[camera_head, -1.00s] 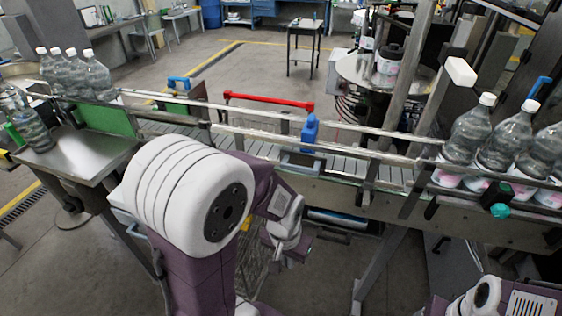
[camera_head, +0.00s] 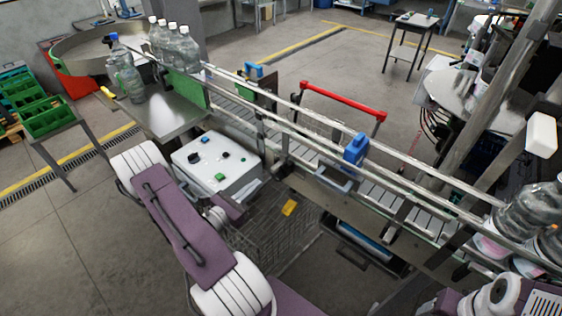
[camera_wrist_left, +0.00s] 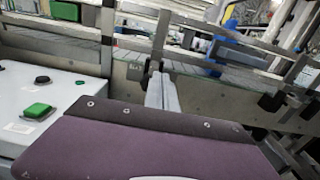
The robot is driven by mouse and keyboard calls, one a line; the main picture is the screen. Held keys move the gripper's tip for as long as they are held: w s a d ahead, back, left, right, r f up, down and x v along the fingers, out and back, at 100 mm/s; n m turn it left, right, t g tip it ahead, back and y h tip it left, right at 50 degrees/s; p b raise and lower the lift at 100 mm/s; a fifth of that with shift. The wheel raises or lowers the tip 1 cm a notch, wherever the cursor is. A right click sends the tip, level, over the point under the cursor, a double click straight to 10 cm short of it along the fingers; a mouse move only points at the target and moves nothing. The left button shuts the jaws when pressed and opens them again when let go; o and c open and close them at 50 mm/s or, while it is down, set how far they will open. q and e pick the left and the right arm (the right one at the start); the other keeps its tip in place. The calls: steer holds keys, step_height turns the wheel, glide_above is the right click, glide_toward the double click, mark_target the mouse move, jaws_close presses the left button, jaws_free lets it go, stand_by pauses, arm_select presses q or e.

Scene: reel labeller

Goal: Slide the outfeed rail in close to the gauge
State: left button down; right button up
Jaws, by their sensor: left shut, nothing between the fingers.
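Silver guide rails (camera_head: 300,128) run along both sides of the conveyor; I cannot tell for sure which section is the outfeed rail. A blue upright block (camera_head: 356,148), perhaps the gauge, stands at the conveyor between the rails. Blue also shows past the rail in the left wrist view (camera_wrist_left: 216,50). My left gripper (camera_wrist_left: 161,92) is shut and empty, its fingers pointing at the conveyor's near side. Contact with a rail cannot be made out.
A white control box (camera_head: 212,165) with buttons sits left of the conveyor's near side. A red bar handle (camera_head: 342,98) stands beyond the rails. Clear bottles (camera_head: 176,45) stand at the far left end, more (camera_head: 530,215) at the right. A wire basket (camera_head: 275,230) is below.

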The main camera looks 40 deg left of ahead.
mark_target(281, 172)
arm_select(q)
steer(key=w+p, duration=0.1)
steer(key=w, duration=0.3)
steer(key=w+p, duration=0.2)
steer(key=w, duration=0.2)
steer(key=w+d+p, duration=0.1)
steer(key=w+p, duration=0.1)
steer(key=w, duration=0.2)
steer(key=shift+w+d+r, duration=0.1)
steer(key=shift+w+r, duration=0.05)
steer(key=shift+w, duration=0.25)
steer(key=shift+w+f, duration=0.2)
steer(key=shift+w, duration=0.25)
